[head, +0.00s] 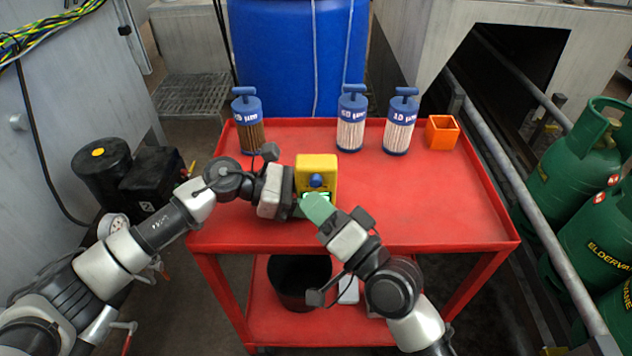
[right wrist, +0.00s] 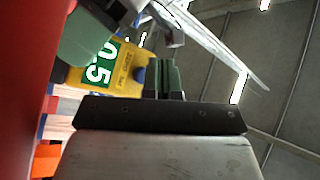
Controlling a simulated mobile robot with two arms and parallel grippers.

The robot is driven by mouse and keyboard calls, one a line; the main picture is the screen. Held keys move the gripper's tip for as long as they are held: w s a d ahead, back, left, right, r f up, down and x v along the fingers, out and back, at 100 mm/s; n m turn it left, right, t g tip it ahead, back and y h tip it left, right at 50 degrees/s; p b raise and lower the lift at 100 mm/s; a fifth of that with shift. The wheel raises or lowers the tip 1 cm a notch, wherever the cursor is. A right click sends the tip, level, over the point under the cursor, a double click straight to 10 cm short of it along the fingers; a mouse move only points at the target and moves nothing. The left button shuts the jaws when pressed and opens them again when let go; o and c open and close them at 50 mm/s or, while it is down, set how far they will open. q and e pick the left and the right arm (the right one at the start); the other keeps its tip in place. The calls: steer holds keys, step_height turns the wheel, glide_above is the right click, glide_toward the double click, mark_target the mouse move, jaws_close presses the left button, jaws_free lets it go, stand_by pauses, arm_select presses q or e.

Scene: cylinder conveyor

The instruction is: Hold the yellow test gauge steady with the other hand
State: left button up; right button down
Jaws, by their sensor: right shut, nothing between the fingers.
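The yellow test gauge (head: 318,163) stands upright in the middle of the head view, over the red cart top, with a blue knob on its front. In the right wrist view its yellow face (right wrist: 124,79) shows a green display reading 0.5. My left gripper (head: 293,197) is at the gauge's left side; its fingertips are mostly hidden, so I cannot tell whether it grips it. My right gripper (head: 319,207) is shut and empty, its green fingertips just in front of the gauge's lower part. Its shut fingers (right wrist: 168,77) show beside the gauge in the wrist view.
On the red cart (head: 440,225) stand a brown filter cylinder (head: 249,138), two pale ones (head: 351,136) (head: 399,138) and an orange open box (head: 441,133) at the back. A black bucket (head: 290,283) is on the lower shelf. The cart top's right side is clear.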

steer(key=shift+w, duration=0.1)
steer(key=shift+w, duration=0.35)
steer(key=shift+w, duration=0.4)
stand_by(0.8)
stand_by(0.4)
steer(key=shift+s, duration=0.85)
steer(key=s, duration=0.5)
stand_by(0.5)
